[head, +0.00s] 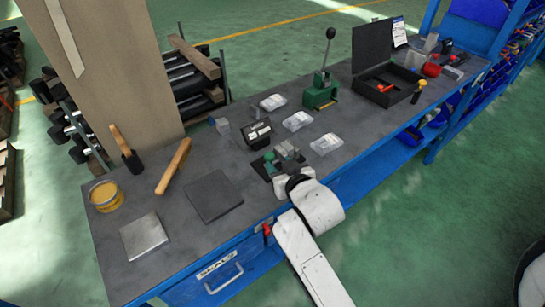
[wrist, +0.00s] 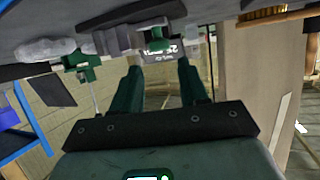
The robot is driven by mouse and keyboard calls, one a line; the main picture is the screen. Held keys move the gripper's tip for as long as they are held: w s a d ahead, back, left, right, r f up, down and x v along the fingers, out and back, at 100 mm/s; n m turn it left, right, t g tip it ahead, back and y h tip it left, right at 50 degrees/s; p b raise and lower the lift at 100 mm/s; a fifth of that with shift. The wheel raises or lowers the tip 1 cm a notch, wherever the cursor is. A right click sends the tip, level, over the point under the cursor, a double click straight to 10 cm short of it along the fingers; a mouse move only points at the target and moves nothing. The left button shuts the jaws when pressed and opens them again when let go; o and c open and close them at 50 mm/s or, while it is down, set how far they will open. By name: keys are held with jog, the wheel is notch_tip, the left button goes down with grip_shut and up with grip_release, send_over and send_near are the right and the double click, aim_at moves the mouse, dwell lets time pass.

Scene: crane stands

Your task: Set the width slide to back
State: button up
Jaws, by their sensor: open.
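A small fixture with a dark base (head: 259,167), grey blocks and green parts stands on the bench just beyond my gripper (head: 284,166). In the wrist view, which looks upside down, a green knob (wrist: 156,40) sits beside a grey block (wrist: 120,40), ahead of my gripper (wrist: 161,70). I cannot tell for sure which part is the width slide. My two green fingers are apart with nothing between them. They appear short of the knob, and contact is not visible. My wrist partly hides the fixture's near side in the head view.
A black box with a display (head: 257,135) stands just behind the fixture. A green lever press (head: 321,91) and clear packs (head: 326,144) stand to the right. A dark mat (head: 214,197) and a metal plate (head: 144,236) lie left. A beige pillar (head: 105,70) rises behind the bench.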

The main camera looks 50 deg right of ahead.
aim_at(270, 156)
jog(key=x, duration=0.6)
grip_shut()
dwell(0.4)
